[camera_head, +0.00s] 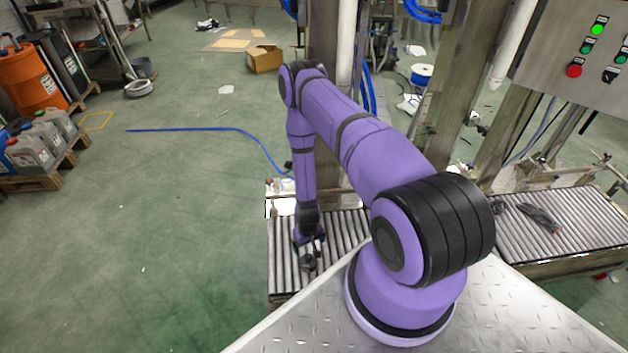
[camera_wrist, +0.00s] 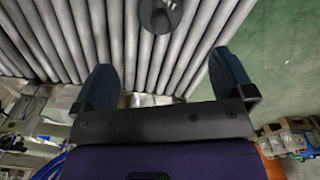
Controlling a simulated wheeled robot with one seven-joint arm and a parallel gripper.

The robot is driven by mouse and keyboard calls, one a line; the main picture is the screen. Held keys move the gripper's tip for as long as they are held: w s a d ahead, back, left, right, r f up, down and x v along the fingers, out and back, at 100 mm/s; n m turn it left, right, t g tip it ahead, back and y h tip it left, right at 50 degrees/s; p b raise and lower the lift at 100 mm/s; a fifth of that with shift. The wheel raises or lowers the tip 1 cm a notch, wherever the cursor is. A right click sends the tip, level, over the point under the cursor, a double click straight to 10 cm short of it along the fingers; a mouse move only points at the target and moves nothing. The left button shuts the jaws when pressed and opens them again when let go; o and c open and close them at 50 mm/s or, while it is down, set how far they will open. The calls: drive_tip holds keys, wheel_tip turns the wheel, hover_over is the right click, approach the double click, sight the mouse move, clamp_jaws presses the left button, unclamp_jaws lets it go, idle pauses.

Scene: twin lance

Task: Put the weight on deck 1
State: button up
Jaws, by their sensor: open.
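A dark, rounded object, apparently the weight (camera_wrist: 160,14), sits on grey rollers and is cut off by the top edge of the wrist view. It also shows as a small dark shape (camera_head: 308,262) below my gripper in the head view. My gripper (camera_wrist: 162,66) is open and empty, its two fingers spread wide, with the weight beyond the fingertips and between their lines. In the head view my gripper (camera_head: 309,246) points down over the left roller deck (camera_head: 283,268). A second roller deck (camera_head: 590,222) is at the right. I see no readable deck numbers.
Dark items (camera_head: 540,217) lie on the right roller deck. A control panel (camera_head: 590,50) with green lights and a red button hangs above it. Metal posts (camera_head: 445,90) stand behind the decks. The green floor at left is mostly open, with a blue hose (camera_head: 190,129) on it.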

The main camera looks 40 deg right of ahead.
drive_tip(key=w+r+t, duration=0.1)
drive_tip(key=w+r, duration=0.4)
drive_tip(key=r, duration=0.6)
drive_tip(key=w+a+r+n, duration=0.1)
drive_tip(key=w+r, duration=0.3)
drive_tip(key=r, duration=0.8)
drive_tip(key=w+r+t, duration=0.1)
drive_tip(key=w+r, duration=0.4)
drive_tip(key=r, duration=0.6)
wheel_tip(320, 180, up, 13)
drive_tip(key=a, duration=0.2)
drive_tip(key=s+a+r+t, duration=0.1)
drive_tip(key=s+a+r, duration=0.1)
drive_tip(key=s+r, duration=0.35)
drive_tip(key=s+a+r+n, duration=0.1)
drive_tip(key=s+a+r, duration=0.15)
drive_tip(key=r, duration=0.65)
drive_tip(key=s+a+r+t, duration=0.1)
drive_tip(key=s+r, duration=0.4)
drive_tip(key=r, duration=0.2)
drive_tip(key=s+a+r, duration=0.1)
drive_tip(key=s+r, duration=0.3)
drive_tip(key=s, duration=0.6)
drive_tip(key=s+a+r+t, duration=0.1)
drive_tip(key=s+r, duration=0.4)
drive_tip(key=s, duration=0.5)
drive_tip(key=shift+a, duration=0.15)
